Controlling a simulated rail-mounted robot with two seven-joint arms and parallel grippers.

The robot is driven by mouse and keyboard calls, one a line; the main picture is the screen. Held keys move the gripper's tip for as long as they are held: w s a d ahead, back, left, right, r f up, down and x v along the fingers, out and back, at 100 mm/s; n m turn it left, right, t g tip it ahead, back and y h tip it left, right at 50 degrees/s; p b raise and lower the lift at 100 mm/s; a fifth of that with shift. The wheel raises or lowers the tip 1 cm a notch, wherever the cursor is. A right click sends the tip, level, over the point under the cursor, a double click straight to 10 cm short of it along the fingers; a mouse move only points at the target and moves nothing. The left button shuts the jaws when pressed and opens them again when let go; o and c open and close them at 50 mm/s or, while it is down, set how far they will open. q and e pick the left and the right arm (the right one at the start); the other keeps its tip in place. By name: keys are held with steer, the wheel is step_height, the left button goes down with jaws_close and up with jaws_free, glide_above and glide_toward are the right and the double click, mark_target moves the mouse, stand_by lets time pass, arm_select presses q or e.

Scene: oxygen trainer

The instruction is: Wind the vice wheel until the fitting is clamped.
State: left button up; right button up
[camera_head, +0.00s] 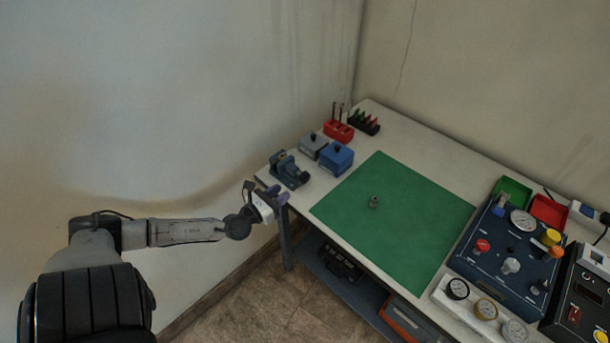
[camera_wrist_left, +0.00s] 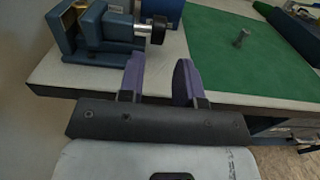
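The blue vice (camera_head: 289,170) stands at the table's left end. In the left wrist view the vice (camera_wrist_left: 98,27) shows its dark round wheel (camera_wrist_left: 158,29) on the right side, just beyond my fingertips. A small grey metal fitting (camera_head: 374,202) is on the green mat, well apart from the vice; it also shows in the left wrist view (camera_wrist_left: 241,38). My left gripper (camera_head: 279,195) is at the table's front left edge, close to the vice. Its purple fingers (camera_wrist_left: 158,75) are apart with nothing between them. My right gripper is not in view.
The green mat (camera_head: 415,215) is otherwise clear. A blue box (camera_head: 336,158) and a grey box (camera_head: 313,146) stand behind the vice. A red holder (camera_head: 338,131) is farther back. A blue gauge panel (camera_head: 505,262) fills the right side. A wall is at the left.

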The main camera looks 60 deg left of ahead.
mark_target(305, 173)
arm_select(q)
steer(key=b+x, duration=0.1)
steer(key=x, duration=0.9)
steer(key=shift+w+a, duration=0.1)
steer(key=shift+w, duration=0.45)
steer(key=c, duration=0.6)
steer(key=shift+r+p, duration=0.2)
steer(key=shift+p, duration=0.25)
steer(key=g+p, duration=0.2)
steer(key=p, duration=0.6)
steer(key=g+h+p, duration=0.1)
steer(key=g+p, duration=0.2)
steer(key=p, duration=0.6)
steer(key=shift+w+a+r, duration=0.1)
steer(key=shift+w+r, duration=0.1)
steer(key=shift+w, duration=0.2)
steer(key=shift+f+g+h+p, duration=0.3)
steer(key=shift+f+g+p, duration=0.15)
steer(key=shift+p, duration=0.9)
